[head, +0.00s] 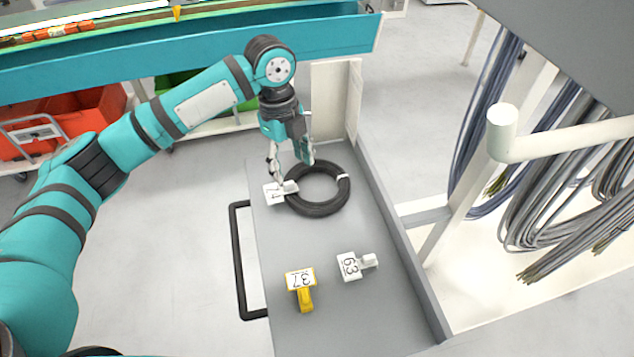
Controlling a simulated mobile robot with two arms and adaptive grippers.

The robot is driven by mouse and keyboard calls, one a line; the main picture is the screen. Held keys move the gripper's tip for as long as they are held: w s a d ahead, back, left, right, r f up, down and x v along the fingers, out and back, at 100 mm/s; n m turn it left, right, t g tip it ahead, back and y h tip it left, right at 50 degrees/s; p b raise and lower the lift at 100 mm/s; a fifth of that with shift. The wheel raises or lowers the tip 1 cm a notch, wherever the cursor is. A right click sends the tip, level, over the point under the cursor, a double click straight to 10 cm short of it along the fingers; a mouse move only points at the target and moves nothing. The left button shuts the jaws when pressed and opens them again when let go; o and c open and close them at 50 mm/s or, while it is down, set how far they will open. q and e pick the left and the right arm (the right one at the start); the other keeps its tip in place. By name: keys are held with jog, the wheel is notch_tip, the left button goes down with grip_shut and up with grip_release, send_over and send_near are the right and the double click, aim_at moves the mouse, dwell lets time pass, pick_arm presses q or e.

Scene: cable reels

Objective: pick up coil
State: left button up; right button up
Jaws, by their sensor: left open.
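A black coil (321,208) lies flat on the grey cart top (345,309), toward its far end. A white tag (275,192) sits at the coil's left side and a small white band shows on its right side. My left gripper (290,172) points down over the coil's upper left part, with its fingers apart and empty. The fingertips are close to the ring and the tag; I cannot tell whether they touch. My right gripper is not in view.
Grey cable bundles (572,185) hang from a rack with a white bar (570,139) at right. A teal workbench (180,56) and red bins (75,115) stand behind.

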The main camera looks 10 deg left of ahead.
aim_at(298, 199)
pick_arm(q)
notch_tip(298, 199, down, 4)
jog(key=shift+d+r, duration=0.15)
notch_tip(298, 199, down, 2)
jog(key=shift+d+f, duration=0.1)
jog(key=shift+s+f+p, duration=0.15)
jog(key=shift+f+p, duration=0.15)
jog(key=shift+f, duration=0.1)
jog(key=f, duration=0.3)
jog(key=shift+s+d+f+p, duration=0.2)
jog(key=shift+f+p, duration=0.05)
jog(key=shift+p, duration=0.05)
jog(key=shift+f, duration=0.4)
jog(key=c, duration=1.1)
grip_shut()
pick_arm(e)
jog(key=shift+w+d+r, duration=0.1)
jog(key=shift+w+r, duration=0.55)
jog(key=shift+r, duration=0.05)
pick_arm(q)
jog(key=shift+r, duration=0.1)
